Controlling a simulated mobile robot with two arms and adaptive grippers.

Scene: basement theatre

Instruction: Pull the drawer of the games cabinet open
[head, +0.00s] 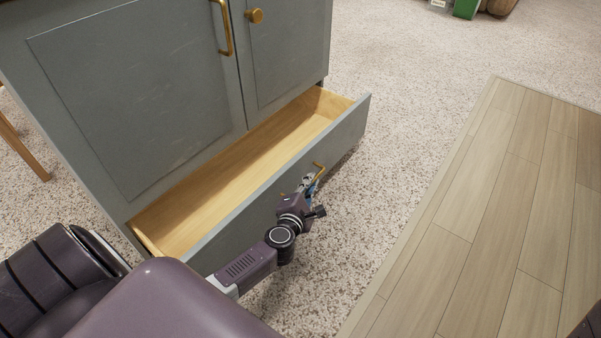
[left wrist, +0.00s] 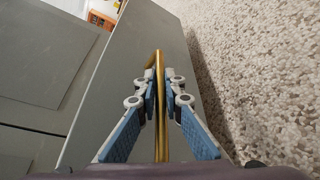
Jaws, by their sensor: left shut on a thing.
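The grey-green games cabinet (head: 130,90) stands at the upper left of the head view. Its bottom drawer (head: 345,133) is pulled out, and its bare wooden inside shows empty. A brass handle (head: 319,170) sits on the drawer front. My left gripper (head: 311,184) is at this handle, in front of the drawer. In the left wrist view the blue-padded fingers (left wrist: 160,95) are closed from both sides on the brass handle (left wrist: 158,65). My right gripper is not in view.
Speckled carpet (head: 410,60) lies around the cabinet, with clear floor in front of the drawer. A wood-plank floor area (head: 500,220) is at the right. A green object (head: 466,8) and a brown one stand at the top edge. A wooden leg (head: 22,148) is at the far left.

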